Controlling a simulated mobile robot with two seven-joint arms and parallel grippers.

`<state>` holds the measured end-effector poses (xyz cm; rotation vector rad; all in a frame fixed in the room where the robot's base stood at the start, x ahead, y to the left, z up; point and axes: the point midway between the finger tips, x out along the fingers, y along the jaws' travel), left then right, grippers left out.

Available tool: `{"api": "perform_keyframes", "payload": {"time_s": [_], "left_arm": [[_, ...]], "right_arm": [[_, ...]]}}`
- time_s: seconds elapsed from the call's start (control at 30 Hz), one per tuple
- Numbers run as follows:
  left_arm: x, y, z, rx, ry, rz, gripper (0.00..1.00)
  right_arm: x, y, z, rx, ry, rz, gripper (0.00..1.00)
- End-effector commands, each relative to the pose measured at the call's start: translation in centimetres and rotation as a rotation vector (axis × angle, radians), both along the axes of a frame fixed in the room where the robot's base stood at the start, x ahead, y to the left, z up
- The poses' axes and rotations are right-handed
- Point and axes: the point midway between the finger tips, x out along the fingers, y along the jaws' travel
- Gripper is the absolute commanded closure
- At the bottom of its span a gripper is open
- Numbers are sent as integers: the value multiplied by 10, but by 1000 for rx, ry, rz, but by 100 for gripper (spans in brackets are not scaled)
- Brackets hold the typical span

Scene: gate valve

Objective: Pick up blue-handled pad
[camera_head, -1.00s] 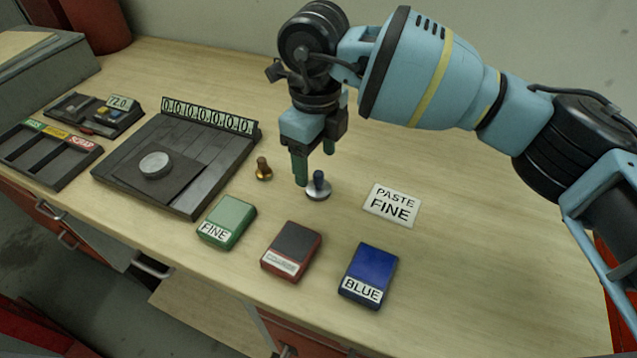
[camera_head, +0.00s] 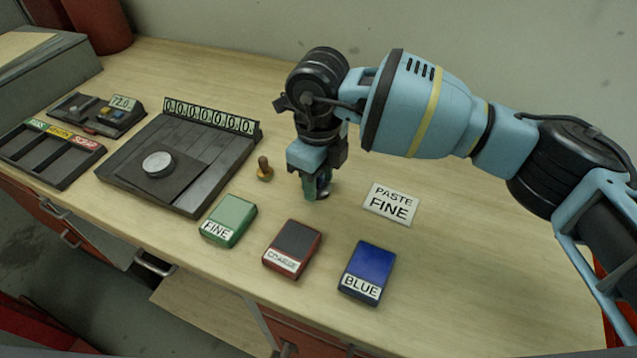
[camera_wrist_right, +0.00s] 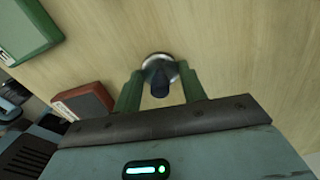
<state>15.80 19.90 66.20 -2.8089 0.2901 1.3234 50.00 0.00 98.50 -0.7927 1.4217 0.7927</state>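The blue-handled pad has a dark blue knob on a round silver base. It stands upright on the bench, and in the head view its base (camera_head: 324,193) is mostly hidden by my right gripper (camera_head: 316,190). In the right wrist view the pad's knob (camera_wrist_right: 160,84) lies between the two green fingers of my right gripper (camera_wrist_right: 160,88). The fingers are apart, with a gap visible on each side of the knob. My left gripper is in neither view.
A brass pad with a wooden handle (camera_head: 264,169) stands just left of my right gripper. Green (camera_head: 229,220), dark red (camera_head: 292,248) and blue (camera_head: 367,270) boxes lie in front. A "PASTE FINE" card (camera_head: 391,204) lies to the right. A dark plate with a silver disc (camera_head: 157,164) is left.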

Motion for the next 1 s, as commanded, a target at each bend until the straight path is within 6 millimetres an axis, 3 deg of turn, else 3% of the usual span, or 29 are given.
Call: {"api": "perform_keyframes", "payload": {"time_s": [0.03,0.2,0.57,0.83,1.0], "left_arm": [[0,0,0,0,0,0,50],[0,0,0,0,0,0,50],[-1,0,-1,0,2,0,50],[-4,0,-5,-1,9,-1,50],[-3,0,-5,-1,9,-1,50]], "right_arm": [[0,0,0,0,0,0,67],[0,0,1,0,-1,0,87],[0,0,6,1,-2,0,87],[1,1,36,2,-4,0,87],[-33,16,39,2,-1,8,87]]}}
